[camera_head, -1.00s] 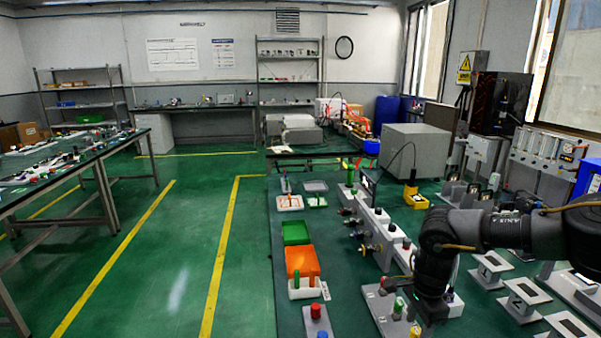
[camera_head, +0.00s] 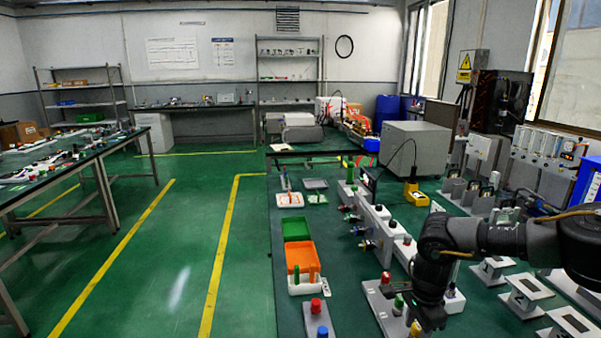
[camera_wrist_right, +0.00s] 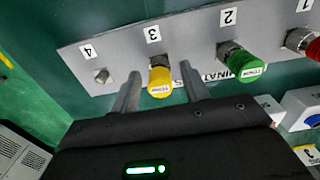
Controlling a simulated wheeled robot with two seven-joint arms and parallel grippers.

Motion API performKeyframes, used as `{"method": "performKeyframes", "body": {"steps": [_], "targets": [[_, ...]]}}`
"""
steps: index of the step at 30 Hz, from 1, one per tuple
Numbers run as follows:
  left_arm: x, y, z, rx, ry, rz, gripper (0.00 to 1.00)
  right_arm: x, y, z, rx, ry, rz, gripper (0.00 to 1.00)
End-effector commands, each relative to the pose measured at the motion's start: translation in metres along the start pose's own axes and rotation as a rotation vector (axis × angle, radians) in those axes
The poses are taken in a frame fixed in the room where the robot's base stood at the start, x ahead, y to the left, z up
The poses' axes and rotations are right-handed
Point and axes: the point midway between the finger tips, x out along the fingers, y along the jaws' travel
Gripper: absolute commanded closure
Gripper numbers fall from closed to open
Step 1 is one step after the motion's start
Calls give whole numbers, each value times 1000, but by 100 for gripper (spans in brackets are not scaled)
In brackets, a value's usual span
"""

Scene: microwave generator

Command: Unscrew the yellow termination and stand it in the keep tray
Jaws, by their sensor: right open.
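The yellow termination (camera_wrist_right: 159,82) is on the post marked 3 of a grey plate (camera_wrist_right: 120,52) in the right wrist view. Its yellow cap also shows low in the head view (camera_head: 415,329). My right gripper (camera_wrist_right: 158,88) is open, with one finger on each side of the yellow cap; I cannot tell whether they touch it. In the head view the right gripper (camera_head: 430,318) hangs over the plate's right side, its fingertips hard to see. A white tray (camera_head: 303,290) stands to the left; I cannot tell whether it is the keep tray. My left gripper is out of view.
A green termination (camera_wrist_right: 240,63) is at 2 and a red one (camera_wrist_right: 310,46) at 1; post 4 (camera_wrist_right: 102,76) is bare. Orange (camera_head: 300,256) and green (camera_head: 296,229) bins stand behind the white tray. Red (camera_head: 316,305) and blue (camera_head: 322,332) knobs stand in front of it.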

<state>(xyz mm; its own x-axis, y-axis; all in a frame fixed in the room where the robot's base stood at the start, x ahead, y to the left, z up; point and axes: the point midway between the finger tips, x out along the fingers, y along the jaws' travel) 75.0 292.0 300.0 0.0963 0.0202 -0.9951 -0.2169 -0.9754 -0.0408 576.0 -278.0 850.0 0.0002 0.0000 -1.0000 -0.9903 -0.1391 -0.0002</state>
Motion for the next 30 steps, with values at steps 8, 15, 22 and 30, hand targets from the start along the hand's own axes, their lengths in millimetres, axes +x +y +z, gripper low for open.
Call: {"method": "performKeyframes", "body": {"steps": [8,15,22,30], "targets": [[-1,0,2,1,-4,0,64,0,0,0,0,0,0,55],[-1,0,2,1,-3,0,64,0,0,0,0,0,0,55],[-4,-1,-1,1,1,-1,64,0,0,0,0,0,0,55],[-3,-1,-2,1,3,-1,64,0,0,0,0,0,0,73]]}}
